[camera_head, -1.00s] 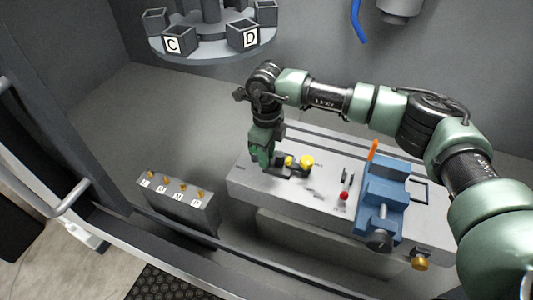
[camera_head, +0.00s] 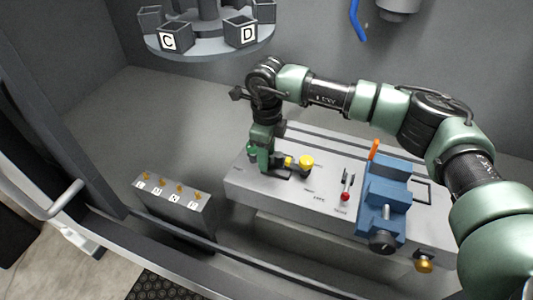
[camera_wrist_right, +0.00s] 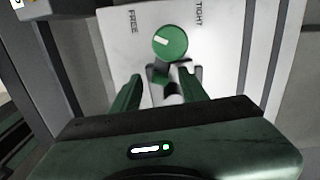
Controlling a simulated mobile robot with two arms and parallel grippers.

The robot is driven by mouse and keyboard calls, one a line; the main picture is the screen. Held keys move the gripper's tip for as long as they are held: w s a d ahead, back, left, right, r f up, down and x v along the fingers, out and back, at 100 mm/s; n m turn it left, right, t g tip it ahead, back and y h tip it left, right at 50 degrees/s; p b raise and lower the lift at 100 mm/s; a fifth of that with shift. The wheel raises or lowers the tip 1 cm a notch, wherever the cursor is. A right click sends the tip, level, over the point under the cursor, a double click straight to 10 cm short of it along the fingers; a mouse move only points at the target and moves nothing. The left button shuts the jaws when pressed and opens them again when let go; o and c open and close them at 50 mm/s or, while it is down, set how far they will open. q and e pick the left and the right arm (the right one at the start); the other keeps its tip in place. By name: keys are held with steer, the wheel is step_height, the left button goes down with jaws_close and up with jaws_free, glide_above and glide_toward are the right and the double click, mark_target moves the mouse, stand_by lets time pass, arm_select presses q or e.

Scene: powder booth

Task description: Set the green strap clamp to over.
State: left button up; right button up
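The green strap clamp appears to be the green round head (camera_wrist_right: 170,42) on a pale plate in the right wrist view, between the words FREE and TIGHT. Its white mark lies on its left half, toward FREE. A dark and grey bracket (camera_wrist_right: 188,70) sits just below it. My right gripper (camera_wrist_right: 160,78) is open; its two green fingers stand apart below the head, with the bracket's parts between them. I cannot tell if they touch. In the head view my right gripper (camera_head: 267,167) points down over the bench's left end, with a green part (camera_head: 251,150) beside it. My left gripper is out of view.
A labelled block (camera_head: 170,213) stands left. A carousel of bins (camera_head: 212,42) is behind.

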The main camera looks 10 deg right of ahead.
steer(key=shift+r, duration=0.4)
step_height(320, 180, up, 6)
steer(key=b, duration=0.2)
steer(key=shift+r+b, duration=0.1)
steer(key=shift+b, duration=0.2)
steer(key=shift+r, duration=0.4)
